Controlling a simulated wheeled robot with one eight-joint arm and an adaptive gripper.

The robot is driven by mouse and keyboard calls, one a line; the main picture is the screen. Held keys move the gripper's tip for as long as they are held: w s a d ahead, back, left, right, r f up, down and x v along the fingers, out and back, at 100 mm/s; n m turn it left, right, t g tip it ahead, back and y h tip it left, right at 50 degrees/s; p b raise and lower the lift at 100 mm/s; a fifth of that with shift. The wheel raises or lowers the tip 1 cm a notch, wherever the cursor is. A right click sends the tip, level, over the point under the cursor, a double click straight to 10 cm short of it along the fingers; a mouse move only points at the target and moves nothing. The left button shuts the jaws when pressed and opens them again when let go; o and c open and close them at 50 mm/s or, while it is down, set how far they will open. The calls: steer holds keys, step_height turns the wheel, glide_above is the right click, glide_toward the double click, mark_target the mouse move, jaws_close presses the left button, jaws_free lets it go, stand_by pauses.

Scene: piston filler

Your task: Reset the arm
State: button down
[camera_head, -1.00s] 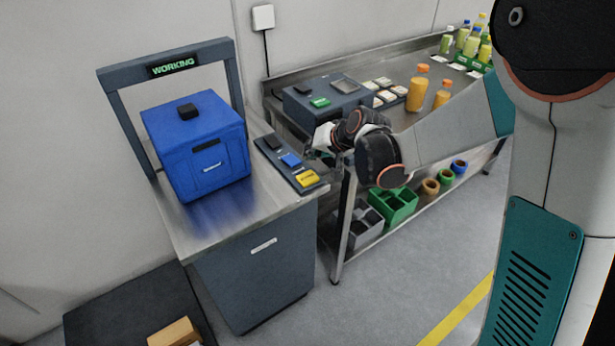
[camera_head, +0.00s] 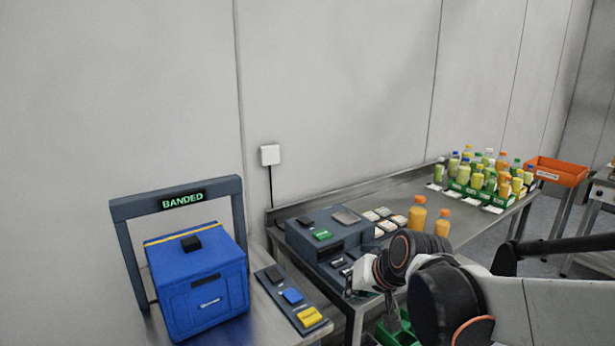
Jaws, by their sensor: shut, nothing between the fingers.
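My arm reaches in from the lower right. My gripper (camera_head: 352,284) is at its end, small and partly hidden by my black wrist. It is shut and empty, in front of the grey device (camera_head: 325,235) on the steel table and to the right of the button panel (camera_head: 291,296). It appears clear of the panel's black, blue and yellow buttons. I cannot tell whether it touches the device.
A blue box (camera_head: 195,285) with a yellow band stands under the frame (camera_head: 176,197), whose display reads BANDED. Orange bottles (camera_head: 417,213) stand on the table beyond my wrist. Several more bottles and an orange bin (camera_head: 556,171) are farther right.

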steer(key=s+d+h, duration=0.1)
steer(key=s+d, duration=0.2)
steer(key=s, duration=0.3)
steer(key=s+d+r+h, duration=0.1)
steer(key=s+d, duration=0.2)
steer(key=s, duration=0.4)
steer(key=s+d+h, duration=0.1)
steer(key=s+d, duration=0.3)
steer(key=s, duration=0.3)
steer(key=shift+r+n+h, duration=0.15)
steer(key=shift+n+h, duration=0.15)
steer(key=shift+d, duration=0.1)
stand_by(3.9)
